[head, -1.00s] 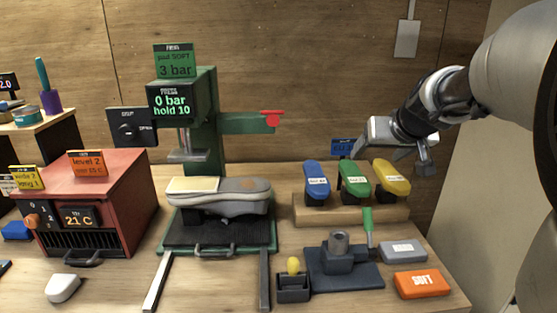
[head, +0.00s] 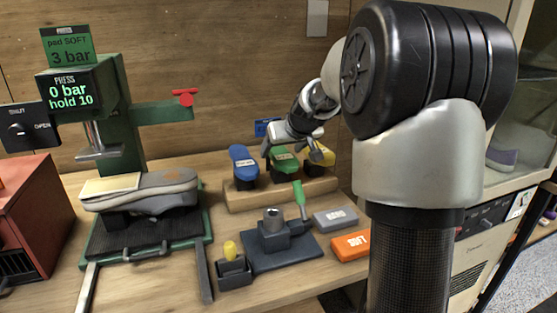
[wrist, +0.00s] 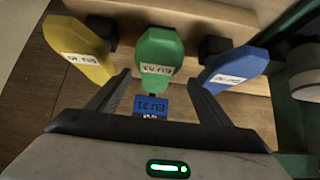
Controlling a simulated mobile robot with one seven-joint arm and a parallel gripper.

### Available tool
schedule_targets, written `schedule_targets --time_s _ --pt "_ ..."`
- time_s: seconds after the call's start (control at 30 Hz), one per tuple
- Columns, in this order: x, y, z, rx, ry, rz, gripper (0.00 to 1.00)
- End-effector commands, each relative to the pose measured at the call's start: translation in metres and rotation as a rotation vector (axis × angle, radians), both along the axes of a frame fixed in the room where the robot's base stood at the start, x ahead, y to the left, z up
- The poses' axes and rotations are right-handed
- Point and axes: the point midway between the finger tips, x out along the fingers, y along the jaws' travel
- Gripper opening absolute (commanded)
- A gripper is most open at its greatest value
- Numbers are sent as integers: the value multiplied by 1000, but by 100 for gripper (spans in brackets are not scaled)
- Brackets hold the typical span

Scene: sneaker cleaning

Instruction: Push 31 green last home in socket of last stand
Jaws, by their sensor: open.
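The green last (head: 284,162), labelled EU 31 in the wrist view (wrist: 158,58), stands on the wooden rack between the blue and yellow lasts. My gripper (head: 291,148) is open above and behind it. In the wrist view my open fingers (wrist: 157,82) point towards the green last, with nothing held between them; I cannot tell whether they touch it. The last stand (head: 284,254) is a dark blue base with a short post. The socket (head: 273,214) on top of the post looks empty. The stand is out of the wrist view.
A blue last (head: 244,163) and a yellow last (head: 321,152) flank the green one on the rack (head: 245,199). A small blue sign (wrist: 152,105) is close to my fingers. A green-handled tool (head: 299,198) rises beside the stand. Orange (head: 350,246) and grey (head: 335,219) blocks lie right.

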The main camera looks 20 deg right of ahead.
Motion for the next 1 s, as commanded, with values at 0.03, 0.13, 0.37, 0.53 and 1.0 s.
schedule_targets --time_s 0.03,0.13,0.37,0.53,1.0 --pt "3 -1 -3 0 0 0 72" --pt "13 -4 -14 1 2 1 72" --pt "35 -7 -33 1 2 1 72" --pt "38 -7 -35 0 0 0 72" --pt "38 -8 -33 -1 -3 -1 16"
